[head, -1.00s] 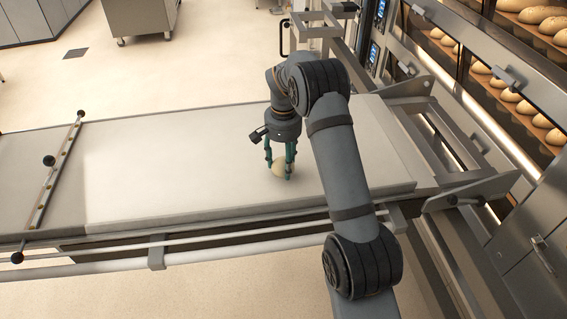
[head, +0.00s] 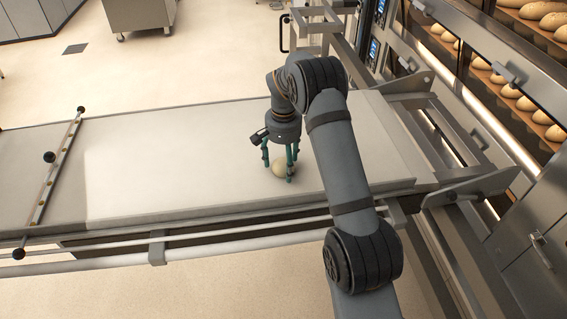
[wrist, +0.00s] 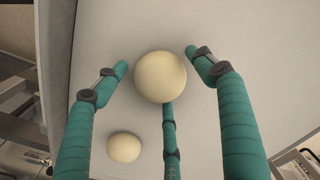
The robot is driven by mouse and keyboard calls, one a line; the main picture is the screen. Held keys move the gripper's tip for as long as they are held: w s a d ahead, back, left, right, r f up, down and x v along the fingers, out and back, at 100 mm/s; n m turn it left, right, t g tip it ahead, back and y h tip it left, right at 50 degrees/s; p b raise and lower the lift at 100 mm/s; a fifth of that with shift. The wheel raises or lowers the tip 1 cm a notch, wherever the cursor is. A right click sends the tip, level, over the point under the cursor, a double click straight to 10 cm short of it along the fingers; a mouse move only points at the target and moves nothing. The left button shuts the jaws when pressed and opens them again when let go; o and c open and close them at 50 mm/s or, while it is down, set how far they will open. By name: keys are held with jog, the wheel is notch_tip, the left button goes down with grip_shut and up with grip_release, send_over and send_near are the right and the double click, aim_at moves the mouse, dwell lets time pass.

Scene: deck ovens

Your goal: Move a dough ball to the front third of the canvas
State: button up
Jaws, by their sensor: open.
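A pale, round dough ball (head: 279,170) rests on the light canvas (head: 180,175), towards its right part and near the front edge. My three-fingered gripper (head: 279,174) points down at it, fingers open around the ball. In the wrist view the same dough ball (wrist: 160,76) lies between the three teal fingers (wrist: 157,72). The two upper fingertips stand clear of it; the lower finger overlaps its edge, and I cannot tell whether it touches. A second dough ball (wrist: 124,147) lies on the canvas beside the left finger; my arm seems to hide it in the head view.
A metal bar with dark knobs (head: 55,170) crosses the left end of the surface. A rail (head: 200,250) runs along the front. Metal framework (head: 440,140) and ovens with loaves (head: 530,100) stand at the right. The canvas left of my gripper is clear.

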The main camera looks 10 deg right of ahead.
aim_at(284, 161)
jog(key=shift+w+r, duration=0.1)
jog(key=shift+r, duration=0.45)
notch_tip(284, 161, up, 11)
jog(key=shift+r+b, duration=0.15)
jog(key=shift+b, duration=0.2)
notch_tip(284, 161, down, 12)
jog(key=shift+p, duration=0.7)
jog(key=shift+r, duration=0.2)
jog(key=shift+r+b, duration=0.9)
jog(key=shift+r, duration=0.85)
